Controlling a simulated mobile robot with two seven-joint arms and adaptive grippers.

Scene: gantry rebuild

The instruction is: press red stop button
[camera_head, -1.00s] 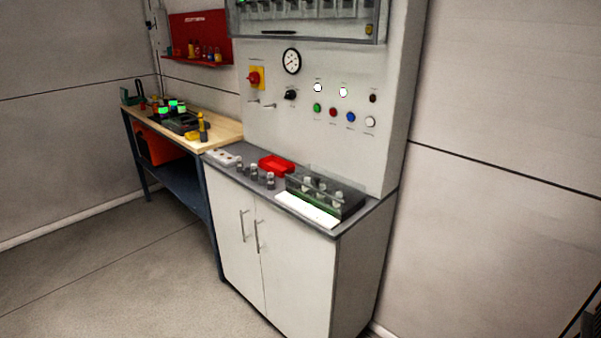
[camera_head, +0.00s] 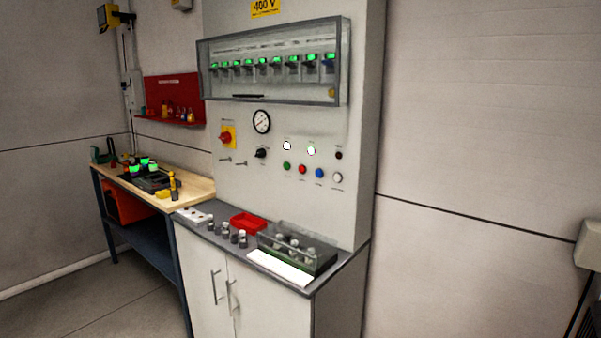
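The red button (camera_head: 302,169) is a small round button on the upright grey panel (camera_head: 235,185). It sits in a lower row between a green button (camera_head: 286,166) and a blue button (camera_head: 319,173), with a white button (camera_head: 337,177) at the right end. A red rotary switch on a yellow plate (camera_head: 227,136) is further left on the same panel. Neither of my grippers shows in the view, and nothing covers the red button.
A counter below the panel holds a red bin (camera_head: 248,222), a clear-walled tray (camera_head: 318,257) and a white sheet (camera_head: 280,267). A wooden workbench (camera_head: 198,184) stands to the left. A glazed case (camera_head: 340,60) juts out above. Open floor (camera_head: 120,312) lies at lower left.

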